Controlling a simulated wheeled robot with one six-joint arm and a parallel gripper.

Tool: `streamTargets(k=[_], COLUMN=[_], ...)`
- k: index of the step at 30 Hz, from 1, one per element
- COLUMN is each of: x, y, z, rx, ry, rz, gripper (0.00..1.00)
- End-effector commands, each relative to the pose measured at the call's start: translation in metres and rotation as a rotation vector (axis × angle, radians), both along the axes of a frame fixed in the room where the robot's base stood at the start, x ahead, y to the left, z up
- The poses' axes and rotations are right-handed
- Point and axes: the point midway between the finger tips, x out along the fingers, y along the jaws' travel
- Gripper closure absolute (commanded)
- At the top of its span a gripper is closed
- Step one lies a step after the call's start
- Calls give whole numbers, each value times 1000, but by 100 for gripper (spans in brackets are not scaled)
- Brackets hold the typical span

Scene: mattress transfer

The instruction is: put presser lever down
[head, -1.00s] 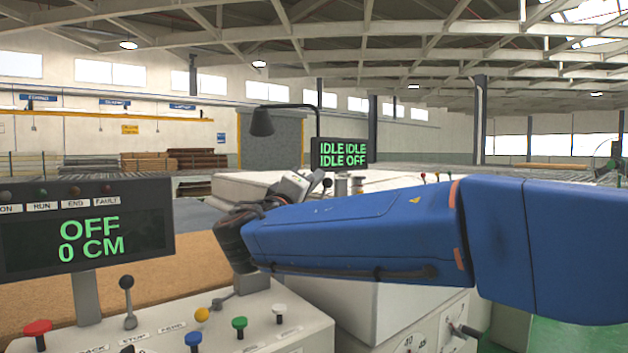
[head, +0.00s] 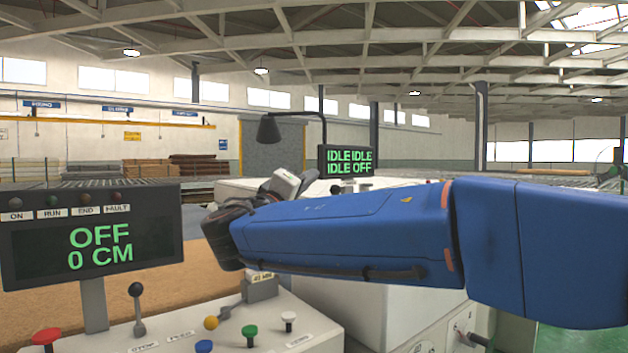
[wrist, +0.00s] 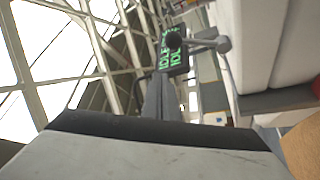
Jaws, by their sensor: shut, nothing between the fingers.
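A lever with a dark round knob and a short grey arm (wrist: 222,44) shows at the top of the wrist view. I take it for the presser lever, but no label is readable. Its knob overlaps the green display behind it. My gripper (wrist: 160,90) is shut and empty, with its grey fingers pointing up the wrist view toward the knob. I cannot tell whether they touch. In the head view my gripper (head: 302,182) points to the right behind my blue arm, above the white machine (head: 235,188).
A control panel (head: 270,325) with a black-knobbed lever (head: 137,305), a yellow-knobbed lever (head: 211,323) and coloured buttons stands at the front left. Its display (head: 95,240) reads OFF, 0 CM. A farther display (head: 346,161) reads IDLE and OFF. A lamp (head: 270,130) hangs behind.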

Motion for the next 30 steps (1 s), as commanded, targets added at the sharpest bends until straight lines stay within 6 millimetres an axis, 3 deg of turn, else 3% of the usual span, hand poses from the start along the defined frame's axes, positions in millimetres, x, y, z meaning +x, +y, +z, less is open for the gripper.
streamTargets(k=[12, 30], x=[-47, -55], y=[33, 37], z=[-24, -28], rx=[-3, -2], ry=[2, 1], rz=[3, 2], gripper=[100, 100])
